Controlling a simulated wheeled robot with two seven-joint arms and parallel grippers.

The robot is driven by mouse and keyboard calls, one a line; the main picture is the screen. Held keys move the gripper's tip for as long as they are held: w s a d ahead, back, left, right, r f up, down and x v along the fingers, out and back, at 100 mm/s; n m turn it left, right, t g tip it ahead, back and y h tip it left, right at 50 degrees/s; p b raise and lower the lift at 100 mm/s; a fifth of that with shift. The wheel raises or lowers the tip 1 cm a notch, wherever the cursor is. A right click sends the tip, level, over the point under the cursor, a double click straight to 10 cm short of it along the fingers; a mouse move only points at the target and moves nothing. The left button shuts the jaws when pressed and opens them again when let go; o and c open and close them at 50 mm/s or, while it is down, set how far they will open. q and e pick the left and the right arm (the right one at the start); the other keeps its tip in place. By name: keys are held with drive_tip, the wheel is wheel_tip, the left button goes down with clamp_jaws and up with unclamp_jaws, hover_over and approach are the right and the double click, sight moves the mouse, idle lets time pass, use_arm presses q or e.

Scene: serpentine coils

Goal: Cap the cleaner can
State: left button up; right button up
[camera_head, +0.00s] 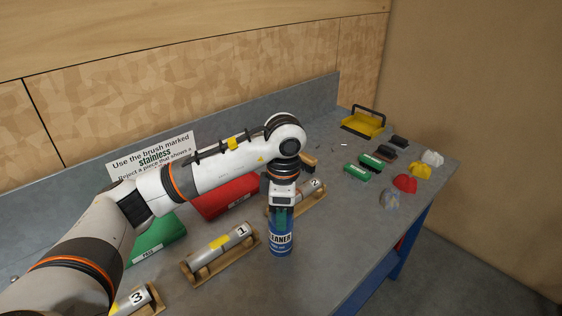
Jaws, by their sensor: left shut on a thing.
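The blue cleaner can (281,244) stands upright on the grey bench, with its label facing me. My left gripper (280,212) points straight down over the can's top. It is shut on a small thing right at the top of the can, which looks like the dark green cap. The fingers hide most of it and the can's rim, so I cannot tell whether the cap is fully seated. My right gripper is not in view.
Metal tubes on wooden cradles, marked 1 (222,250), 2 (300,198) and 3 (136,299), lie near the can. A red bin (225,198) and a green bin (155,238) stand behind. Brushes, coloured cloths and a yellow tray (363,123) are at the right.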

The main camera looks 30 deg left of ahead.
use_arm(q)
drive_tip(key=w+a+r+n, duration=0.1)
drive_tip(key=w+r+n, duration=0.1)
drive_tip(key=n, duration=0.2)
drive_tip(key=w+a+r+n+p, duration=0.1)
drive_tip(key=w+n, duration=0.1)
drive_tip(key=n, duration=0.2)
drive_tip(key=w+a+r+n, duration=0.1)
drive_tip(key=r+n, duration=0.1)
drive_tip(key=n, duration=0.3)
drive_tip(key=shift+w+r+p, duration=0.3)
drive_tip(key=shift+w, duration=0.1)
drive_tip(key=shift+w+a+r+n, duration=0.1)
drive_tip(key=shift+a+n, duration=0.05)
drive_tip(key=shift+n, duration=0.4)
drive_tip(key=shift+w+a+n, duration=0.1)
drive_tip(key=shift+n, duration=0.45)
drive_tip(key=shift+f+b, duration=0.55)
drive_tip(key=shift+f, duration=0.05)
wheel_tip(320, 180, down, 2)
drive_tip(key=shift+b, duration=0.7)
drive_tip(key=shift+f, duration=0.3)
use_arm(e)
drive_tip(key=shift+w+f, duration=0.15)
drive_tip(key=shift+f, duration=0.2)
use_arm(q)
drive_tip(key=shift+f, duration=0.15)
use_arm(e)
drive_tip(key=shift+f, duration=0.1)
